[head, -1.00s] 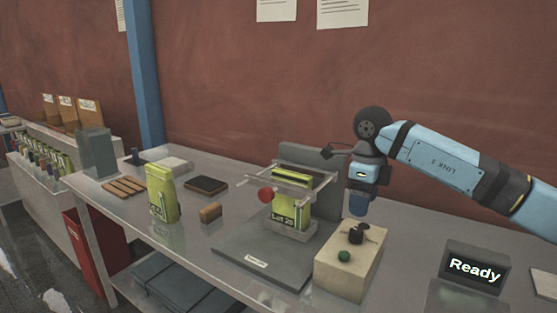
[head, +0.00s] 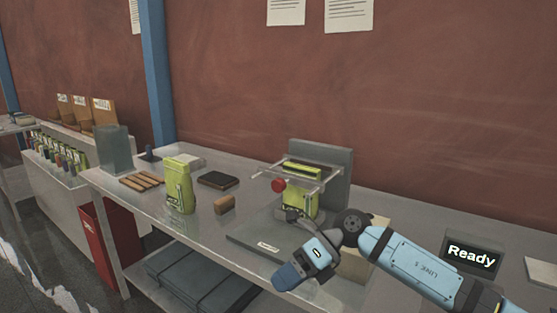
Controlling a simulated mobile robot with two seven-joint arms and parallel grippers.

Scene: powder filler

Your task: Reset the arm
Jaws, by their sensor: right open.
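My right arm (head: 410,269) comes in from the lower right. A red knob (head: 278,185) sits on the frame's left. My wrist and arm hide most of the beige control box (head: 353,266). My left gripper is not in view.
Another green pouch (head: 180,190) stands upright on the bench at left, near a small brown block (head: 225,204) and a dark tray (head: 218,180). A display (head: 471,256) reading "Ready" is at right. A red bin (head: 112,245) stands below at left.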

